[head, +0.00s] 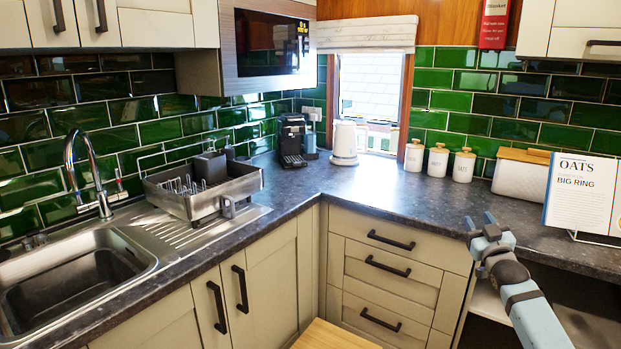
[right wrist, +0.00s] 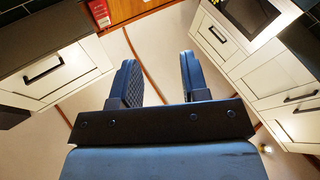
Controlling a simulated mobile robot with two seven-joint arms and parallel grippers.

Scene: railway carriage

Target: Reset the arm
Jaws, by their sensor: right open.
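My right gripper (head: 480,224) shows at the right of the head view, raised in front of the right-hand counter. Its two fingers point up and stand apart with nothing between them. In the right wrist view the open fingers (right wrist: 158,85) also show empty, with the ceiling and upper cabinets beyond them. My right forearm runs down to the lower right edge of the head view. My left gripper is not in view.
The dark counter (head: 400,200) runs around the corner. A sink (head: 70,285), dish rack (head: 205,190), coffee machine (head: 292,140), white kettle (head: 344,143), several canisters (head: 438,160), a bread bin (head: 521,178) and a cookbook (head: 580,195) stand along it. A microwave (head: 270,48) hangs above.

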